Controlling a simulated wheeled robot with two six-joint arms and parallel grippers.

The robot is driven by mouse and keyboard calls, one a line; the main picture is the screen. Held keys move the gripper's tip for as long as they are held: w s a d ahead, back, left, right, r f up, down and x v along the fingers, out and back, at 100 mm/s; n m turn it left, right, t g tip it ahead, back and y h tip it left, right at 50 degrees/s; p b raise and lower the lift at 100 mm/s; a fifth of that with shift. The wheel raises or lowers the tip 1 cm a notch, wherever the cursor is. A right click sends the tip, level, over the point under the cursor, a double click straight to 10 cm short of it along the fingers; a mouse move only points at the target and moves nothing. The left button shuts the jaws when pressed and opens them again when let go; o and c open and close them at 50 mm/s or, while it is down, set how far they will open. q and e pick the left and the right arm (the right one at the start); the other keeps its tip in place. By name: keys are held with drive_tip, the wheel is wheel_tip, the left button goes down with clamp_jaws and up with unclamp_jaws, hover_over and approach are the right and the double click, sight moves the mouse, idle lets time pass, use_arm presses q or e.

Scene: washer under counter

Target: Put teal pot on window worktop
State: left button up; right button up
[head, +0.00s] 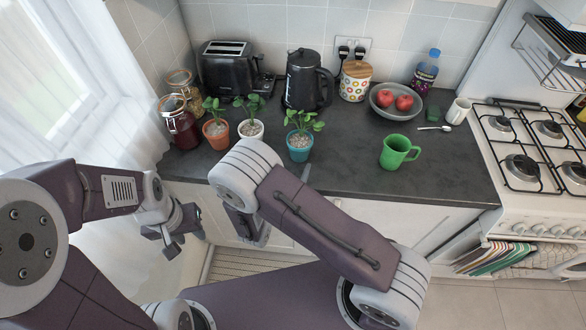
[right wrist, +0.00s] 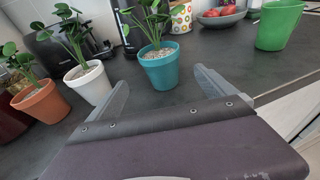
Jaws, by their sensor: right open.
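The teal pot (head: 300,151) holds a green plant and stands upright on the dark worktop (head: 345,165), near its front edge. In the right wrist view the teal pot (right wrist: 159,70) is ahead, between the lines of my two right fingers. My right gripper (right wrist: 160,80) is open and empty, with its fingertips close to the pot; contact cannot be told. In the head view my right arm hides most of that gripper. My left gripper (head: 181,232) hangs low in front of the cabinets at the left, apparently open and empty. A curtained window (head: 75,80) is at the left.
A white pot (head: 251,130) and a terracotta pot (head: 216,135) stand left of the teal pot. A kettle (head: 304,82) and toaster (head: 228,68) are behind. A green mug (head: 396,153) stands to the right, with bare worktop between. The stove (head: 530,145) is far right.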

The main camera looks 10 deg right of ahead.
drive_tip(key=s+d+r+m+g+h, duration=0.2)
drive_tip(key=s+d+m+g, duration=1)
drive_tip(key=s+d+m, duration=0.25)
drive_tip(key=s+a+m+g+y, duration=0.3)
drive_tip(key=s+m+y, duration=0.3)
drive_tip(key=m, duration=0.3)
drive_tip(key=a+m+t+y, duration=0.1)
drive_tip(key=m, duration=0.1)
drive_tip(key=w+a+r+m+t+y, duration=0.1)
drive_tip(key=m, duration=0.1)
drive_tip(key=w+a+r+m+y, duration=0.1)
drive_tip(key=m+y, duration=0.1)
drive_tip(key=shift+w+a+m+t, duration=0.25)
drive_tip(key=shift+a+m+t, duration=0.1)
drive_tip(key=shift+a+t, duration=0.05)
